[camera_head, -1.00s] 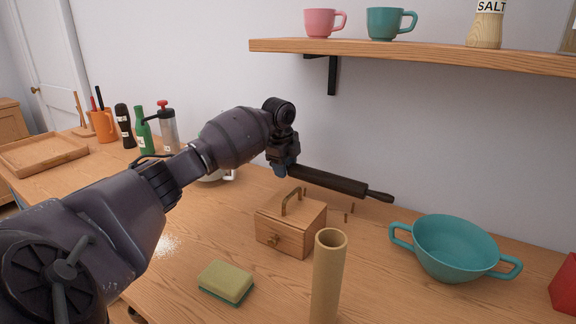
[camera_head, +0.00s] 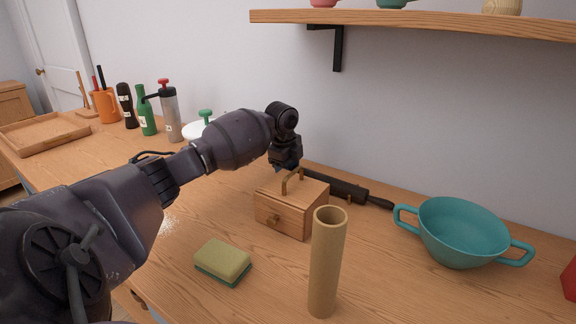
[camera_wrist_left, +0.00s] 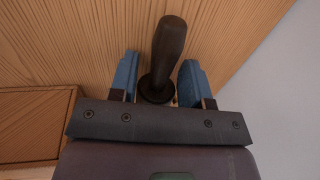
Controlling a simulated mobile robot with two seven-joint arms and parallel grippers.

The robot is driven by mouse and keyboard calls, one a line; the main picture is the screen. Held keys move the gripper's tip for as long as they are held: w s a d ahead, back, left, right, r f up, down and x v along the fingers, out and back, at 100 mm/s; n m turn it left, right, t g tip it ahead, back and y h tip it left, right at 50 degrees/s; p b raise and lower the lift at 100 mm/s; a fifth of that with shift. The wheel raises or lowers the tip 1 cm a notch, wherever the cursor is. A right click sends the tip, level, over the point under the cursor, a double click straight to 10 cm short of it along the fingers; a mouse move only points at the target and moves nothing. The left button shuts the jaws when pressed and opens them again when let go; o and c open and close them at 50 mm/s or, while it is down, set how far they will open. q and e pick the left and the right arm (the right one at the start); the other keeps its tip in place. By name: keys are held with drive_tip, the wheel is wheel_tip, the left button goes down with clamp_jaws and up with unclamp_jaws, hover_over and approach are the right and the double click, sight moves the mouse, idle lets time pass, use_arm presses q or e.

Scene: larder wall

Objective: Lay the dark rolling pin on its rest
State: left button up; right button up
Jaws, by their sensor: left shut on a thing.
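The dark rolling pin (camera_head: 340,187) lies level behind the small wooden box, low over the counter, its right handle pointing to the right. My left gripper (camera_head: 279,168) is shut on the pin near its left end. In the left wrist view, a dark handle of the pin (camera_wrist_left: 168,50) sticks out between the blue fingers of the gripper (camera_wrist_left: 160,82). My right gripper is not in view.
A teal two-handled pan (camera_head: 462,235) is to the right. A tan tube (camera_head: 326,265) and a sponge (camera_head: 223,260) stand nearer. A shelf (camera_head: 430,24) overhangs the back.

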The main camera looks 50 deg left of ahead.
use_arm(q)
drive_tip(key=o, duration=1.2)
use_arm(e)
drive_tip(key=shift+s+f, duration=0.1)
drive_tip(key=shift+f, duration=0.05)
use_arm(q)
drive_tip(key=shift+r+p, duration=2.2)
drive_tip(key=shift+r, duration=2.35)
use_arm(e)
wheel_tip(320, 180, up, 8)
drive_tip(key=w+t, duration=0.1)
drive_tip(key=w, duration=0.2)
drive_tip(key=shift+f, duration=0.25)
